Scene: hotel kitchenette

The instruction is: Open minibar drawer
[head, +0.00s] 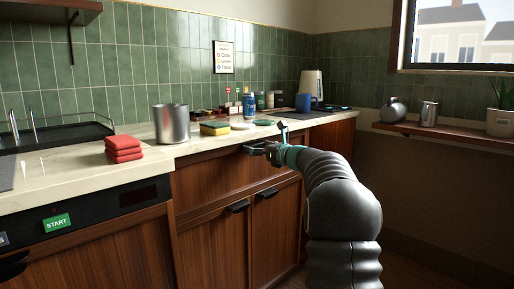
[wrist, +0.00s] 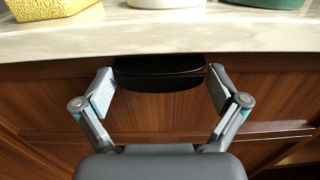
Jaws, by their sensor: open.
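The wooden drawer front (head: 212,178) lies just under the countertop, above two cabinet doors, and looks closed. It fills the middle of the wrist view (wrist: 155,112). Its black handle (wrist: 158,74) sits just below the counter edge. My gripper (head: 262,150) is at the drawer front, and in the wrist view my gripper (wrist: 161,90) is open. One finger is at each end of the handle, close to it; I cannot tell whether either touches.
The countertop (head: 78,183) overhangs right above the gripper. A yellow sponge (head: 214,128), a metal canister (head: 171,124) and red folded cloths (head: 123,148) stand on it. Black-handled cabinet doors (head: 226,240) are below. A START-labelled appliance (head: 85,215) is at left.

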